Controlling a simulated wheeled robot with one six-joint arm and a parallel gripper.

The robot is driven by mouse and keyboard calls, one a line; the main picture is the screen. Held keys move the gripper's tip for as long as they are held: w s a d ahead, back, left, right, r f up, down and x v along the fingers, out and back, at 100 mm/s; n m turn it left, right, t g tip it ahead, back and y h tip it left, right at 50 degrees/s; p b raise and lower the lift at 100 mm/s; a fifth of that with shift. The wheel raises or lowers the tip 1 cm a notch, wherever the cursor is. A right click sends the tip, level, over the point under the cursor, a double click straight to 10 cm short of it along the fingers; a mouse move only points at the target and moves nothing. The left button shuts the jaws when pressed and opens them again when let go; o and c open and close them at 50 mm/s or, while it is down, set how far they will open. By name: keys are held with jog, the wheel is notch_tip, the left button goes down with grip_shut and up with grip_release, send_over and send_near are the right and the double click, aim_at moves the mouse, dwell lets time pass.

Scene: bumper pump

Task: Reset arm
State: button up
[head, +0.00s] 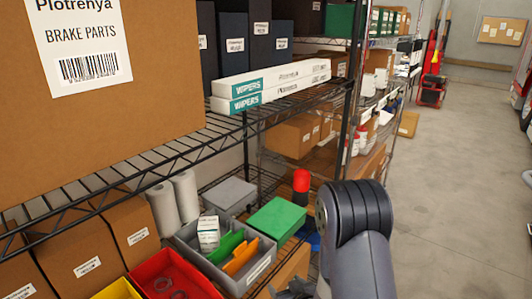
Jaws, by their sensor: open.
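My arm rises at the lower right of the head view, in front of the wire shelving (215,128), and bends over at a dark, ribbed joint. Part of my gripper (288,291) shows at the bottom edge, just left of the arm and near the lower shelf. It is open, and most of it is cut off by the frame. I see nothing held in the part that shows.
Left of my arm, the lower shelf holds a grey bin (265,275), green box (277,219), red bin (178,272) and red-topped container (301,181). A large brake-parts carton (165,60) and wiper boxes (270,84) sit above. Floor (450,190) right is clear.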

jog(key=s+d+f+m+h+b, duration=0.3)
jog(key=s+d+f, duration=0.1)
jog(key=d+f, duration=0.4)
jog(key=shift+s+f+t+h, duration=0.3)
jog(key=shift+f+h, duration=0.1)
jog(key=shift+f, duration=0.5)
jog(key=shift+w, duration=0.1)
